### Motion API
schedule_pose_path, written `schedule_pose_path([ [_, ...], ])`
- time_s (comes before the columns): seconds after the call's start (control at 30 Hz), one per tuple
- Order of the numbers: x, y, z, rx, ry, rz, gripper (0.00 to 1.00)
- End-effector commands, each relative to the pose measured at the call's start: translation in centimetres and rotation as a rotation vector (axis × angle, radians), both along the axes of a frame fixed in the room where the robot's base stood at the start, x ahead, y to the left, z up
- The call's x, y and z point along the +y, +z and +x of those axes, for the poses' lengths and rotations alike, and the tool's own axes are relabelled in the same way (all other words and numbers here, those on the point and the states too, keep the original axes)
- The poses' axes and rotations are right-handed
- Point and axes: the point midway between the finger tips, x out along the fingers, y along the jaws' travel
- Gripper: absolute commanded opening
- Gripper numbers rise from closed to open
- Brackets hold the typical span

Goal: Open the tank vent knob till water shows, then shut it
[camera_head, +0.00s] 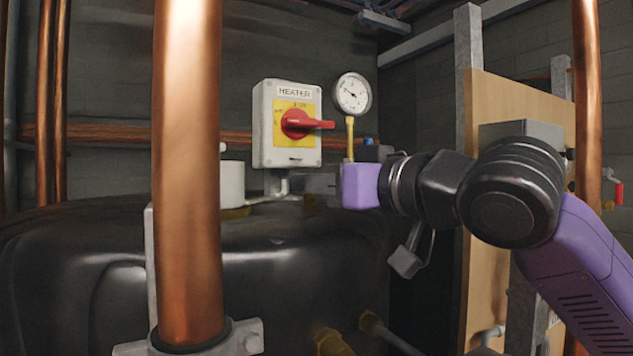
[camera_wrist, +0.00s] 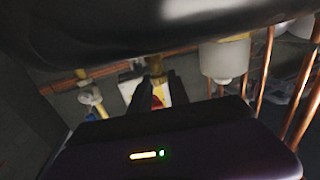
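My gripper (camera_wrist: 160,88) shows two dark fingers apart, with the heater panel's yellow and red visible between them. In the head view its purple body is above the right part of the black tank (camera_head: 110,260), and its fingertips are hidden. A brownish fitting (camera_wrist: 156,66) shows just beyond the fingertips in the wrist view; I cannot tell whether it is the vent knob or whether they touch. A small blue part (camera_head: 370,152) sits behind the gripper, near the gauge stem; its kind is unclear. No water is visible.
The grey heater switch box (camera_head: 262,125) with a red handle (camera_head: 298,124) stands behind the tank, beside a pressure gauge (camera_head: 352,93). A white cylinder (camera_head: 231,183) stands on the tank. A thick copper pipe (camera_head: 187,180) rises in front; a wooden board (camera_head: 520,100) stands right.

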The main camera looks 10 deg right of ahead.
Motion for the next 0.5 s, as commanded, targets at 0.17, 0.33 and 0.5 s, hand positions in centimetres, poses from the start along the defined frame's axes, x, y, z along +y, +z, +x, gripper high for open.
schedule_pose_path([
  [0.17, 0.01, 0.02, -0.03, 0.000, 0.000, 0.000, 0.00],
  [0.33, -0.08, 0.12, 0.08, 0.005, 0.026, 0.000, 0.00],
  [0.5, -0.20, 0.17, 0.24, 0.009, 0.125, 0.003, 0.00],
])
